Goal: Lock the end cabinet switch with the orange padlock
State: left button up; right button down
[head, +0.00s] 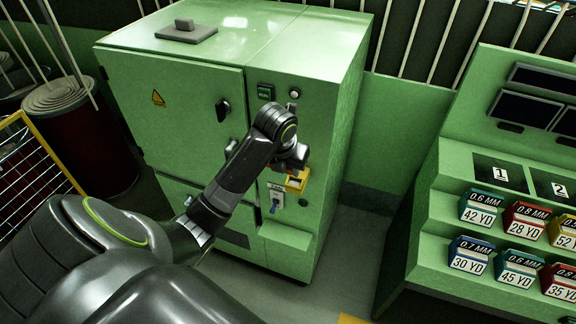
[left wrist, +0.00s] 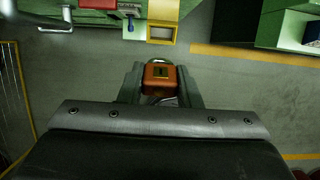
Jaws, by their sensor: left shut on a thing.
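My left gripper (head: 292,158) is in front of the green end cabinet (head: 185,95), beside its control panel. In the left wrist view its two fingers are shut on the orange padlock (left wrist: 161,75). The padlock's metal shackle points away from the gripper, toward the cabinet. In the head view I cannot clearly make out the padlock at the gripper. The cabinet switch (head: 276,198), a grey plate with a blue part, is below and left of the gripper. It also shows at the top of the left wrist view (left wrist: 130,14), apart from the padlock. My right gripper is not in view.
A yellow holder (head: 298,181) is fixed to the cabinet front next to the switch. A black handle (head: 222,110) sticks out from the cabinet door. A green rack (head: 430,215) with coloured boxes stands at the right. Clear floor (head: 345,240) lies between rack and cabinet.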

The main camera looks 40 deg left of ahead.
aim_at(290, 172)
pick_arm(q)
jog(key=shift+w, duration=0.2)
jog(key=shift+b+x, duration=0.35)
jog(key=shift+x, duration=0.55)
jog(key=shift+b+x, duration=0.85)
jog(key=shift+x, duration=0.2)
jog(key=shift+w+a+f+b, duration=0.15)
jog(key=shift+w+f+b, duration=0.45)
jog(key=shift+f, duration=0.3)
jog(key=shift+p, duration=0.45)
jog(key=shift+p, duration=0.55)
jog(key=shift+b+x, duration=1)
jog(key=shift+x, duration=0.4)
